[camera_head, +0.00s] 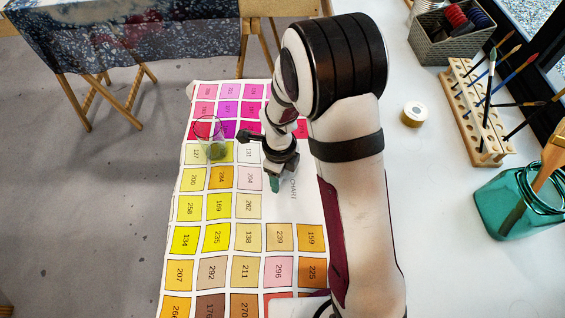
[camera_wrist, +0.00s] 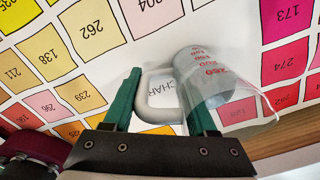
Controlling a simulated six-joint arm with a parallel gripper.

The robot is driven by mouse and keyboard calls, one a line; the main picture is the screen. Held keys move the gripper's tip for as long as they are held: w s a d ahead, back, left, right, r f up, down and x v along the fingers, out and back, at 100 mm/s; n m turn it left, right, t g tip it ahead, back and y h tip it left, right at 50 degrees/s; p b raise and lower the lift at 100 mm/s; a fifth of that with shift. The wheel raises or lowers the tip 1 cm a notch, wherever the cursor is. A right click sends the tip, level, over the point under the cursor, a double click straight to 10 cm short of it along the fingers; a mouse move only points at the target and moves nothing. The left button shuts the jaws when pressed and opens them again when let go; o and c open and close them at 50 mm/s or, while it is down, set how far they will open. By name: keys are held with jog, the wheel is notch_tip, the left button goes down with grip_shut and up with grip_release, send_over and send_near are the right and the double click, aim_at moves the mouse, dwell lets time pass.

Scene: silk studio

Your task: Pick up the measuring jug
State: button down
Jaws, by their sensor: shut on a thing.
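The measuring jug (camera_wrist: 215,85) is clear with red markings and a pale loop handle (camera_wrist: 150,100). In the wrist view it is at the right of centre, over the colour chart. My gripper (camera_wrist: 163,85) has its green fingers on either side of the handle and is shut on it. In the head view my gripper (camera_head: 275,182) is low over the chart, near its printed lettering. My arm hides most or all of the jug there. I cannot tell whether the jug touches the chart.
The colour chart (camera_head: 190,228) covers the table's left part. A clear glass with green in its base (camera_head: 212,140) stands on it, left of my gripper. At right are a tape roll (camera_head: 414,113), a wooden brush rack (camera_head: 468,115), a grey basket (camera_head: 440,48) and a teal jar (camera_head: 505,207).

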jog(key=shift+r, duration=0.15)
jog(key=shift+r, duration=0.55)
notch_tip(320, 180, up, 3)
jog(key=shift+f, duration=0.1)
jog(key=s+d+r, duration=0.3)
jog(key=d+r, duration=0.3)
jog(key=d, duration=0.5)
jog(key=shift+r, duration=0.4)
jog(key=shift+d, duration=0.1)
dwell(2.2)
